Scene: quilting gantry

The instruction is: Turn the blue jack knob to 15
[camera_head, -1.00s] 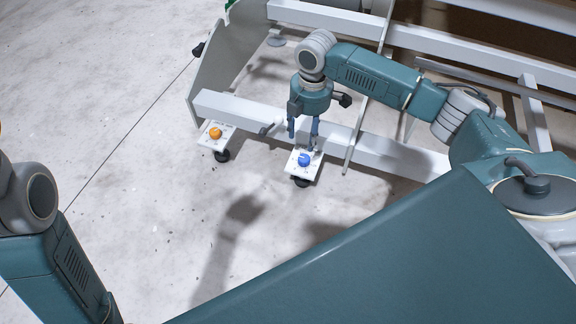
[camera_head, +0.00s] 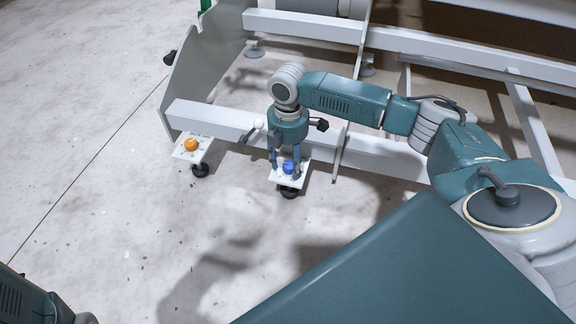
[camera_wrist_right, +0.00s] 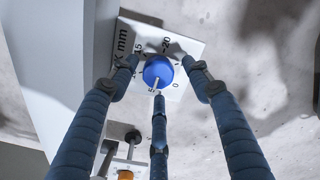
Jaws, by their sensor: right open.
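The blue jack knob (camera_head: 288,167) sits on a small white plate (camera_head: 279,184) on the gantry's low front beam. In the right wrist view the knob (camera_wrist_right: 158,70) has a pale pointer bar aimed toward the bottom of the picture. The white plate (camera_wrist_right: 192,50) there shows "15" at the knob's upper left, "20" above and "0" at lower right. My right gripper (camera_head: 281,164) points down over the knob. Its three fingers (camera_wrist_right: 161,78) are open around the knob, and contact is unclear. My left gripper is out of view.
An orange knob (camera_head: 190,144) on a similar plate stands to the left on the same white beam (camera_head: 220,121). A grey end panel (camera_head: 208,65) rises behind it. The concrete floor (camera_head: 120,190) in front is clear.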

